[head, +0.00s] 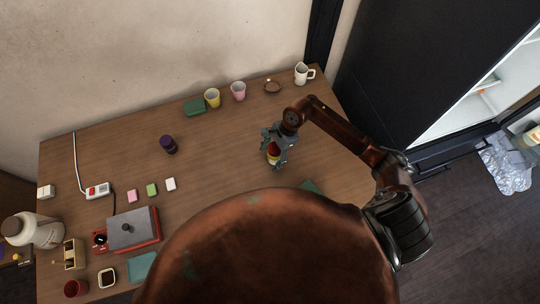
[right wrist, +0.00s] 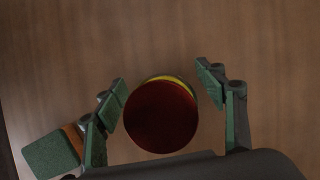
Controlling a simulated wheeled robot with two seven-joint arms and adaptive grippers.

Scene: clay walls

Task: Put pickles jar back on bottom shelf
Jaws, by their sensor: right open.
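A jar with a dark red lid and some yellow below it (head: 273,154) stands on the wooden table; I take it for the pickles jar, though no label can be read. My right gripper (head: 276,145) is over it from above. In the right wrist view, the round lid (right wrist: 161,117) lies between the two spread fingers of the gripper (right wrist: 164,92), with a gap on each side. The right gripper is open. A shelf (head: 482,92) shows inside the open white-lined cabinet or fridge at the right. My left gripper is not in view.
Crumpled foil (head: 505,165) is at the far right. The table left of the gripper is mostly clear.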

